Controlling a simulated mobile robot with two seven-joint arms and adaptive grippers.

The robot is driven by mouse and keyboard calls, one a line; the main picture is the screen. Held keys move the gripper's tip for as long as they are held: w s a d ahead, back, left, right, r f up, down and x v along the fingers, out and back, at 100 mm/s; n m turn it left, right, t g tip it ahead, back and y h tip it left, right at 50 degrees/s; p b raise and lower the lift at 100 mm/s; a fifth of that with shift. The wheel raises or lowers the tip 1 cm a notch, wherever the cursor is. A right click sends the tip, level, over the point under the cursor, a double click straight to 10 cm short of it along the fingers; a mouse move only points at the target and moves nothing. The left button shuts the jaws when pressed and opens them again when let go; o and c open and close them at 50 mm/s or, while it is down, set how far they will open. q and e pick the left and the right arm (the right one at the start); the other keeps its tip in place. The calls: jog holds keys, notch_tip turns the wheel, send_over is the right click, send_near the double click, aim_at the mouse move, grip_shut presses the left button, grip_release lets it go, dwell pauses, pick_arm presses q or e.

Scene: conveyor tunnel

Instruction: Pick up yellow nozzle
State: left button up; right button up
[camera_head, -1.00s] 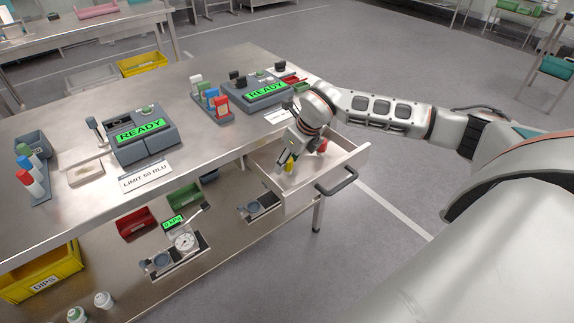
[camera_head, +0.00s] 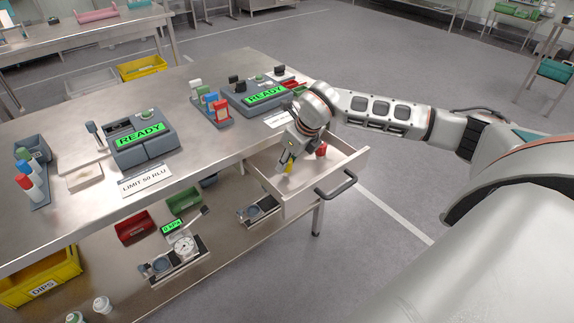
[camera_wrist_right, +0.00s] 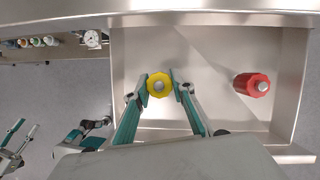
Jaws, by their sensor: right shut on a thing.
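The yellow nozzle (camera_wrist_right: 160,85) is between the two fingertips of my right gripper (camera_wrist_right: 159,83), inside the open drawer. The gripper is shut on it. A red nozzle-like piece (camera_wrist_right: 251,85) stands to the right in the drawer, apart from the gripper. My left gripper (camera_wrist_right: 62,122) shows partly at the lower left of the wrist view, its fingers apart and empty; it is outside the head view.
The drawer's walls stand close around my right gripper, and its black handle (camera_head: 337,184) is at the front. The steel table (camera_head: 70,215) above carries two devices with green READY screens (camera_head: 140,133) and a sign (camera_head: 145,180).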

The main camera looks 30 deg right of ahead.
notch_tip(320, 180, up, 19)
jog(key=p, duration=0.1)
jog(key=shift+o, duration=0.6)
jog(key=shift+f, duration=0.1)
grip_shut()
dwell(0.5)
